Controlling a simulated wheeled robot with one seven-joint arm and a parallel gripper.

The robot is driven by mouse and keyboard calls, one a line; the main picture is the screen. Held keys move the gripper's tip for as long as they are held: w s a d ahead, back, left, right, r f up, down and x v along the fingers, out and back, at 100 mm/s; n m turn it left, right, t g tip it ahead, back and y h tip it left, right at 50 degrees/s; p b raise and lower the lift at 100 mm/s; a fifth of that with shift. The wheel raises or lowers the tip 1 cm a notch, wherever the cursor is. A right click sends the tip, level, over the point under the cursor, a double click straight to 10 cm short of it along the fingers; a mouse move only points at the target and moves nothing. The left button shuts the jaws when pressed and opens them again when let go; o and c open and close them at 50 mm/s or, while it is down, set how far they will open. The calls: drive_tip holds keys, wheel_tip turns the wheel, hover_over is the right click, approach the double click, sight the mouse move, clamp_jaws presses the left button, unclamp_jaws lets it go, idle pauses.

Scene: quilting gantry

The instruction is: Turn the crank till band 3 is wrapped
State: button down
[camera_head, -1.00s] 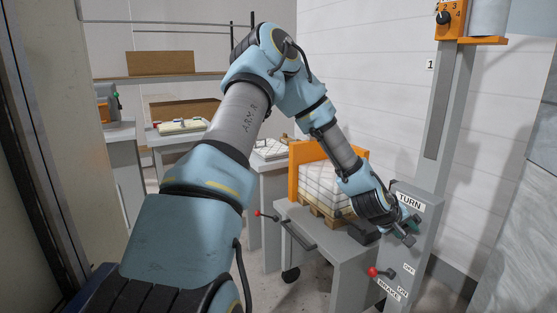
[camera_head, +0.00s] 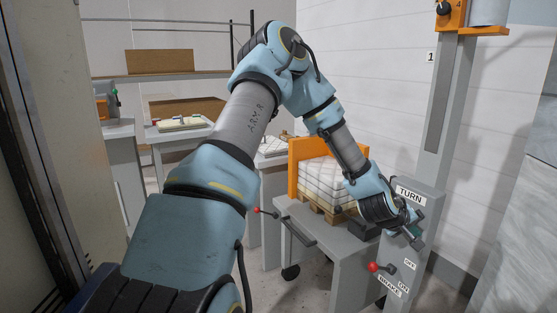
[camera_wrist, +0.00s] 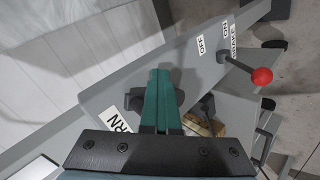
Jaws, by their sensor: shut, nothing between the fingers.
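My gripper (camera_head: 415,236) is at the front of the grey post (camera_head: 416,263), just below its TURN label (camera_head: 410,195). In the wrist view my gripper's teal fingers (camera_wrist: 160,78) are together with nothing between them. A grey crank part (camera_wrist: 134,99) shows beside and partly behind the fingers; I cannot tell whether they touch it. Most of the crank is hidden by my gripper in the head view. A white block with grid lines (camera_head: 326,172) stands on a wooden pallet in front of an orange back plate (camera_head: 293,172). I cannot make out band 3.
A red-knobbed brake lever (camera_head: 373,267) is low on the post beside OFF, ON and BRAKE labels; its knob also shows in the wrist view (camera_wrist: 262,76). A grey cart (camera_head: 337,258) with a handle stands left of it. A tall column (camera_head: 441,110) marked 1 rises behind.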

drive_tip(key=shift+s+d+f, duration=0.1)
drive_tip(key=shift+s+f, duration=0.2)
drive_tip(key=shift+f, duration=0.3)
drive_tip(key=shift+s+d+f+b, duration=0.1)
drive_tip(key=shift+s+f+b, duration=0.1)
drive_tip(key=shift+f+b, duration=0.85)
drive_tip(key=shift+c, duration=2)
unclamp_jaws()
